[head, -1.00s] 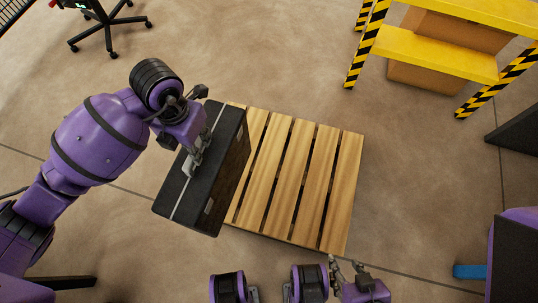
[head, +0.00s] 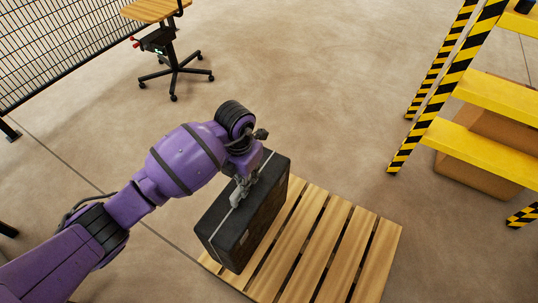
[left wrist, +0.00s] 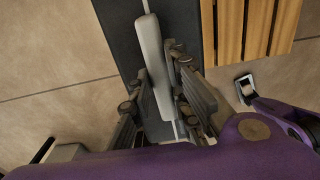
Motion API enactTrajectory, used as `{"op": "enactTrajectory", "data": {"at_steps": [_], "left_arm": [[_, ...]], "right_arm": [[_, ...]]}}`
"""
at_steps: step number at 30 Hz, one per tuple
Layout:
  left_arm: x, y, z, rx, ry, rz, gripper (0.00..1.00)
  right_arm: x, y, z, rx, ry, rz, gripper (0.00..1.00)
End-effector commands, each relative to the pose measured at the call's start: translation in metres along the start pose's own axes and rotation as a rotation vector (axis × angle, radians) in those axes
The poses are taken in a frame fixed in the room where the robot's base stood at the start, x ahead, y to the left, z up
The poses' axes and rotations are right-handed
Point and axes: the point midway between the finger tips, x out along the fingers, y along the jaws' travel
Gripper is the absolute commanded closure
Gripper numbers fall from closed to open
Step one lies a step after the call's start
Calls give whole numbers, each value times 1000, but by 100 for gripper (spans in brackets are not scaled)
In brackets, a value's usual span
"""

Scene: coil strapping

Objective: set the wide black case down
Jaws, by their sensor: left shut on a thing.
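The wide black case (head: 262,220) stands on edge in the head view, with a light strip along its upper narrow side. It overlaps the left part of the wooden slatted pallet (head: 343,235); I cannot tell whether it touches the slats. My left gripper (head: 240,193) is above the case and shut on its handle. In the left wrist view the pale handle (left wrist: 153,60) lies between the fingers, the dark case top (left wrist: 122,30) is below, and the pallet (left wrist: 262,25) is to the right. My right gripper is out of view.
A yellow shelf rack (head: 462,148) with black-striped posts and brown boxes (head: 478,170) stands at the right. A wheeled chair (head: 172,62) and a black mesh fence (head: 60,45) are at the back left. The floor between chair and rack is clear.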

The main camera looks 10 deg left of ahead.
Motion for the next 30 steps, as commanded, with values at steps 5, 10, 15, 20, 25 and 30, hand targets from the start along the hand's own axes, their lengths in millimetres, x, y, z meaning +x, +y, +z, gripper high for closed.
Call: {"op": "enactTrajectory", "data": {"at_steps": [5, 10, 15, 20, 25, 30], "left_arm": [[21, 4, 20, 1, -5, -2, 100], [28, 6, 27, 1, -7, 0, 100], [35, 7, 33, 1, -6, -1, 100], [57, 6, 31, 1, -2, -4, 100], [66, 8, 32, 2, -6, -1, 100], [64, 8, 32, 2, -6, 0, 100]], "right_arm": [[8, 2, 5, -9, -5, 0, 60], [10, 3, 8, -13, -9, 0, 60], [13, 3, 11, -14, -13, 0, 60], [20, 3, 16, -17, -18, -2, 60], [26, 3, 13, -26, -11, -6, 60], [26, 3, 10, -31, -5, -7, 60]]}}
